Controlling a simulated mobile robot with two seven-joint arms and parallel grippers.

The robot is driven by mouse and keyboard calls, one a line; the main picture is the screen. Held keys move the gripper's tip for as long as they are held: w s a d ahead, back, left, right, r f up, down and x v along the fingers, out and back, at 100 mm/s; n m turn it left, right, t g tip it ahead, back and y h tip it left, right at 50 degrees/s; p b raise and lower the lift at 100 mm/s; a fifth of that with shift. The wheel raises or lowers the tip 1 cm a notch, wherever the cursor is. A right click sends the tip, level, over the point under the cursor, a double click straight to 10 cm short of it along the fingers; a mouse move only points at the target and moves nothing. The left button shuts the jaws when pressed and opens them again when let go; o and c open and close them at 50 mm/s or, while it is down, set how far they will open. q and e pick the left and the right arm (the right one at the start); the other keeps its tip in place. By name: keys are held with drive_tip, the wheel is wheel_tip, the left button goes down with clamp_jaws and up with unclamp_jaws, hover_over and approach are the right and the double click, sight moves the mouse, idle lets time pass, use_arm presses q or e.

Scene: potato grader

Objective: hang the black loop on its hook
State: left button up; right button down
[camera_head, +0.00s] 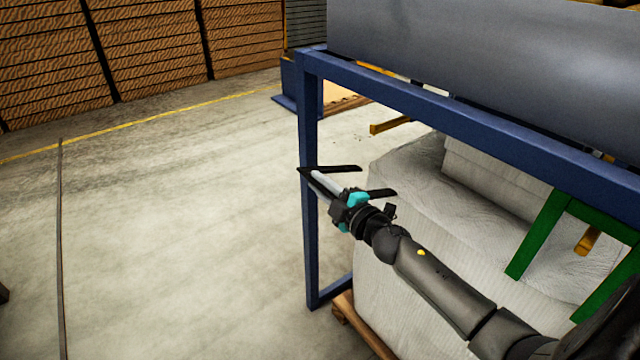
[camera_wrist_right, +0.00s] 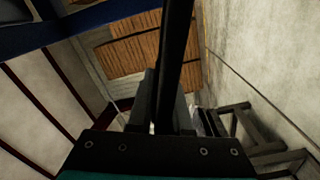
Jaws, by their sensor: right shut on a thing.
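My right gripper (camera_head: 318,180) reaches in from the lower right, beside the blue post of the frame. It is shut on the black loop (camera_head: 338,169), whose dark strips show at the fingertips and beside the fingers. In the right wrist view the black loop (camera_wrist_right: 177,50) is a dark band running from the top edge down to the fingers (camera_wrist_right: 165,105). The fingers and the band hide parts of each other, so its full outline is unclear. I cannot make out the hook in either view. My left gripper is not in view.
A blue frame (camera_head: 310,240) carries a grey metal drum or panel (camera_head: 480,50) above. Wrapped white sacks (camera_head: 400,285) stand on a wooden pallet (camera_head: 362,330) behind my arm. A green bracket (camera_head: 540,232) is at right. Open concrete floor lies left; stacked wooden crates (camera_head: 150,50) stand behind.

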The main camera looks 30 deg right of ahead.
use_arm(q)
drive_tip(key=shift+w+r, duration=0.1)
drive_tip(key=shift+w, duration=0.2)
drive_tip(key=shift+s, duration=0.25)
use_arm(e)
drive_tip(key=shift+d, duration=0.1)
